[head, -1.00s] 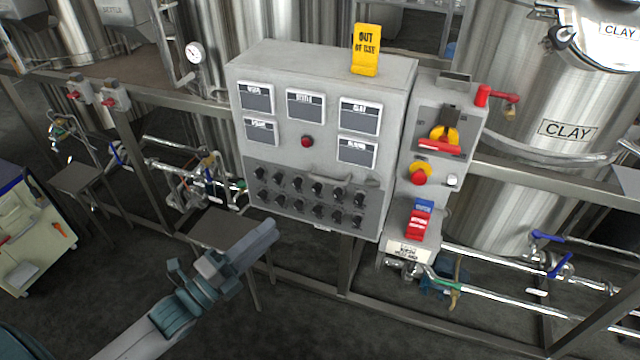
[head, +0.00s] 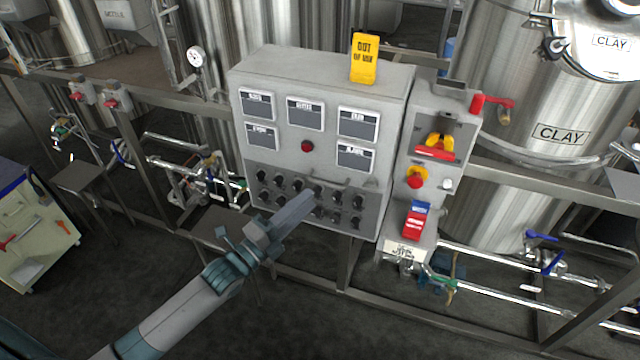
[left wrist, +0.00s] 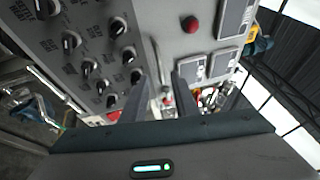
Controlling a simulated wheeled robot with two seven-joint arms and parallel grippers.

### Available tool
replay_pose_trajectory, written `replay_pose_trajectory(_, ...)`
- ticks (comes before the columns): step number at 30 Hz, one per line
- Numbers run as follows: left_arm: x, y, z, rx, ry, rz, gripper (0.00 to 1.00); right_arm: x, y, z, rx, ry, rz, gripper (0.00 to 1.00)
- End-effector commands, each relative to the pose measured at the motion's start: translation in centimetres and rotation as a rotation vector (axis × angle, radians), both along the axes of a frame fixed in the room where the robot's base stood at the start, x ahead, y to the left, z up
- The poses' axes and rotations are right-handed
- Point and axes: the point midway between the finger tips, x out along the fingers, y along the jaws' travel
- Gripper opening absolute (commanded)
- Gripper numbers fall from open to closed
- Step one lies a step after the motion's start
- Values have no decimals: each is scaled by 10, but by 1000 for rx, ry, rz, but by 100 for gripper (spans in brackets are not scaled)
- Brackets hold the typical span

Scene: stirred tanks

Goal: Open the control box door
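The grey control box (head: 330,85) stands in the middle of the head view, and its front looks shut. It has dark label plates, a red button (head: 307,146) and a lower panel of black knobs (head: 262,177). A grey bar handle (head: 357,181) sits near the right of this panel's upper edge. My left gripper (head: 306,199) is in front of the knobs, left of and slightly below the handle. In the left wrist view the two fingers (left wrist: 164,92) are apart, with a pale bar showing between them; contact cannot be told. My right gripper is not in view.
A yellow "out of use" sign (head: 364,58) stands on the box. A side panel (head: 452,130) with red and yellow switches adjoins it on the right. Steel pipes (head: 490,290) and frame rails run below. A cart (head: 35,235) stands at far left.

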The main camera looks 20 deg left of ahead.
Motion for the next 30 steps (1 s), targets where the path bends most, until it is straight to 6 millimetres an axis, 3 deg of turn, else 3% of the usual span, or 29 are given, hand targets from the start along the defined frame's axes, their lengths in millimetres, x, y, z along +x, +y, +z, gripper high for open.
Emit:
replay_pose_trajectory(6, 32, -15, 9, 0, -1, 0, 27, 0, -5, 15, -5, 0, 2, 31)
replay_pose_trajectory(12, 49, -23, 11, 0, -1, 0, 27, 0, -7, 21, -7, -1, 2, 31)
replay_pose_trajectory(25, 55, -26, 10, 1, -1, -1, 27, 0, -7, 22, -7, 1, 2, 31)
replay_pose_trajectory(29, 55, -26, 10, 0, 0, 0, 0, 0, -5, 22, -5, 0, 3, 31)
replay_pose_trajectory(30, 55, -26, 10, 1, 0, -1, 0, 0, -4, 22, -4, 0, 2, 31)
